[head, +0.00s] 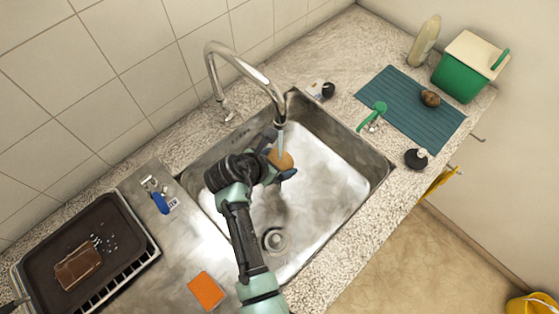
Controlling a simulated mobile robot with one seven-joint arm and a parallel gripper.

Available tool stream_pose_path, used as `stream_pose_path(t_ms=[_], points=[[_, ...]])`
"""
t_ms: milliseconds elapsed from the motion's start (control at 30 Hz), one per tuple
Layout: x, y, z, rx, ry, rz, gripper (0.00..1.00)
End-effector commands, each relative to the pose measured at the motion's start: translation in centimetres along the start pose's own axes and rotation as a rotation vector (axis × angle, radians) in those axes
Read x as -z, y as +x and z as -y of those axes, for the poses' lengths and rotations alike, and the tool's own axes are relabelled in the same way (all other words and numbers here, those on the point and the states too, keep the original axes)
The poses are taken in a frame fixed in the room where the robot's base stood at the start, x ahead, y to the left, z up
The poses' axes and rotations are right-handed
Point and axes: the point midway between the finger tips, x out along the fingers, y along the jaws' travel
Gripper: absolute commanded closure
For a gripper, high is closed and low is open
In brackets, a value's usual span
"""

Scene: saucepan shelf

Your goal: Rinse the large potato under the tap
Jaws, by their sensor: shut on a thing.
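A tan potato (285,160) is held over the steel sink (325,195), below the tap's mouth. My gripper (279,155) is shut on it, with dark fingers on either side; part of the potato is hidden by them. The curved tap (238,62) arches over the sink from the back. A pale, clear streak of what looks like water (281,138) runs from its spout down to the potato. A second, browner potato (430,98) lies on the blue-green mat (400,110) on the right counter and looks smaller.
A green bin with a pale lid (457,79) and a bottle (425,40) stand at the far right. A green-handled tool (372,115) and dark round item (416,158) lie near the mat. A dark tray (105,225) and orange sponge (206,290) are left of the sink.

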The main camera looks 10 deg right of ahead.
Motion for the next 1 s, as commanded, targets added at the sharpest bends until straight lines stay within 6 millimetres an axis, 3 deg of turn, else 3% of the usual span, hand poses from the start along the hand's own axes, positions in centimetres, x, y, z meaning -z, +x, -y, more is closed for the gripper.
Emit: stream_pose_path(t_ms=[367,1000], points=[[-0.8,0.3,0.0,-0.001,0.001,0.001,0.73],[-2.8,-0.4,5.9,0.001,0.002,0.000,0.73]])
